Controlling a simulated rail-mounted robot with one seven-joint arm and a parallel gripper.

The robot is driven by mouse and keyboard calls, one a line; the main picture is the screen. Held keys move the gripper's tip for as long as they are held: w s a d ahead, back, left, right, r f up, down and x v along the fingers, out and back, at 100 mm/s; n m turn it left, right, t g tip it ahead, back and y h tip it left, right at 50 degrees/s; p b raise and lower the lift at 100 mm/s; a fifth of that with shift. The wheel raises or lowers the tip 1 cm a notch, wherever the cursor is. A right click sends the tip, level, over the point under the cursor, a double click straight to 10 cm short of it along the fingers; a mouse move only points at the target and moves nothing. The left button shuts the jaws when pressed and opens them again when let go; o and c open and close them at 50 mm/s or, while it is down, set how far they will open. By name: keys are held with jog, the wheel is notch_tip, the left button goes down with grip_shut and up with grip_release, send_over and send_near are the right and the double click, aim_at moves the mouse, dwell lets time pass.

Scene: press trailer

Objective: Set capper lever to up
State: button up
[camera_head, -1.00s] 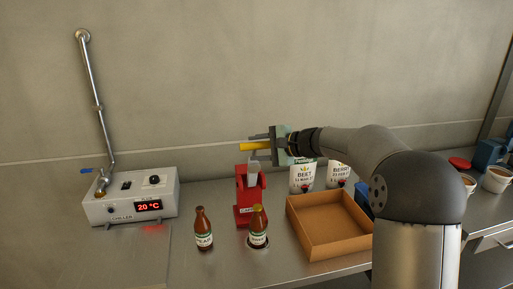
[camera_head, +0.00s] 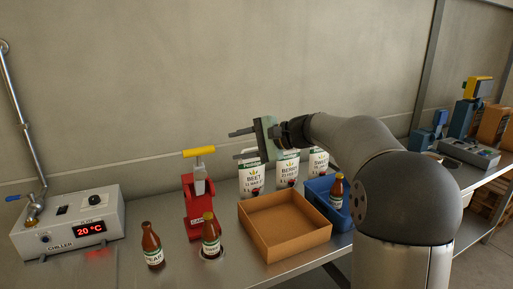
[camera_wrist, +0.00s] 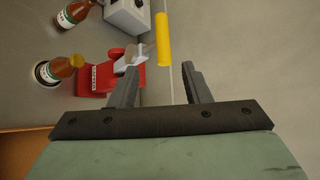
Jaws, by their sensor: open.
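The red capper (camera_head: 197,208) stands on the metal counter. Its lever is raised, with a yellow handle (camera_head: 199,151) lying crosswise at the top, above the red body. A capped brown bottle (camera_head: 211,237) stands at the capper's front. My gripper (camera_head: 236,144) is open and empty, in the air to the right of the handle and apart from it. In the wrist view, the yellow handle (camera_wrist: 163,40) lies just beyond the gap between my fingertips (camera_wrist: 160,68). The red capper (camera_wrist: 108,80) shows left of the fingers there.
Another brown bottle (camera_head: 152,246) stands left of the capper. The chiller (camera_head: 70,224) is at the far left. An open cardboard box (camera_head: 285,250) sits right of the capper, a blue crate (camera_head: 320,190) beyond it. White pouches (camera_head: 288,167) stand behind.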

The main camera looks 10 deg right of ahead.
jog(key=shift+b+v, duration=0.3)
jog(key=shift+v, duration=2.1)
jog(key=s+a+f+n+g+h, duration=0.2)
jog(key=s+f+h, duration=0.1)
jog(key=s+f, duration=0.35)
jog(key=s+a+f+n+g+h, duration=0.1)
jog(key=s+a+f+g+h, duration=0.15)
jog(key=s+f, duration=0.4)
jog(key=s+d+f+n+g+h, duration=0.1)
jog(key=s+d+f+n+h, duration=0.1)
jog(key=s+f, duration=0.4)
jog(key=s+d+f+n+h, duration=0.3)
jog(key=s+f+n+h, duration=0.2)
jog(key=s, duration=1)
notch_tip(320, 180, down, 2)
jog(key=shift+s+d+f+g, duration=0.2)
jog(key=shift+s+f+g, duration=0.05)
jog(key=shift+s+g, duration=0.1)
